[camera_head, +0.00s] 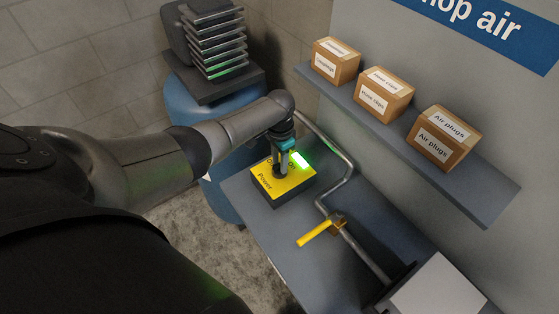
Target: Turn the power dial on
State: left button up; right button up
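The power dial sits on a yellow-topped box (283,181) labelled "Power", on the grey bench. A bright green light (300,160) glows at the box's far right edge. My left gripper (281,170) points down at the middle of the box top, over the dial. The gripper covers the dial, so its pointer and setting are hidden. I cannot tell whether the fingers are closed on it. My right gripper does not show.
A grey pipe (340,160) with a yellow lever (315,232) runs along the bench (262,225), right of the box. A shelf (470,190) above holds labelled cartons (384,94). A blue tank (185,100) with a finned compressor (215,45) stands behind my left arm.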

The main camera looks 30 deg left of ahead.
aim_at(279, 166)
pick_arm(q)
jog(key=shift+o, duration=0.2)
jog(key=shift+r, duration=0.1)
jog(key=shift+r, duration=0.25)
notch_tip(279, 166, up, 15)
jog(key=p, duration=0.1)
jog(key=shift+f+p, duration=0.2)
jog(key=shift+p, duration=0.15)
jog(key=shift+s, duration=0.1)
